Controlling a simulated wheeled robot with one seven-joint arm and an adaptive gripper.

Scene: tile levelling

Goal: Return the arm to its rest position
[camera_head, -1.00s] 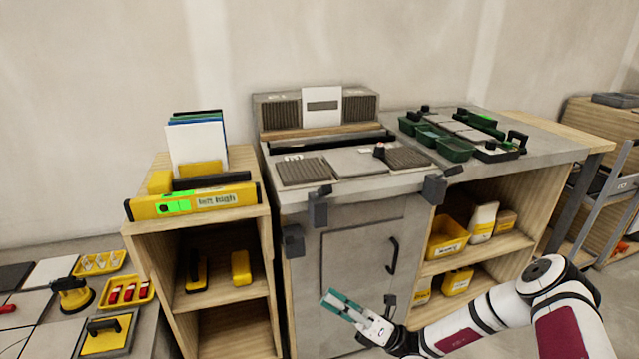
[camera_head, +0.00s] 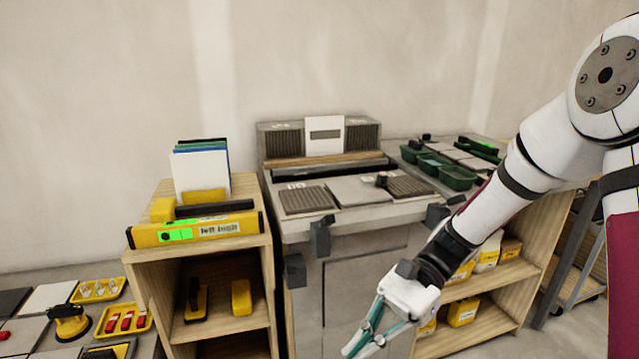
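My gripper (camera_head: 366,346) is in front of the grey workbench cabinet (camera_head: 340,290), low in the head view. Its teal-edged fingers point down and left. The fingers look close together, and their tips are near the bottom edge of the frame, so their gap is hard to judge. I see nothing held between them. My white and dark red arm comes from the right side, with its large joint high at the right edge.
The bench top (camera_head: 350,206) carries grey tiles and green bins (camera_head: 457,177). A wooden shelf (camera_head: 207,263) with a yellow level (camera_head: 195,230) stands at left. Yellow boxes (camera_head: 462,312) sit in the bench's open shelves. Grey clamps (camera_head: 320,237) stick out from the bench front.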

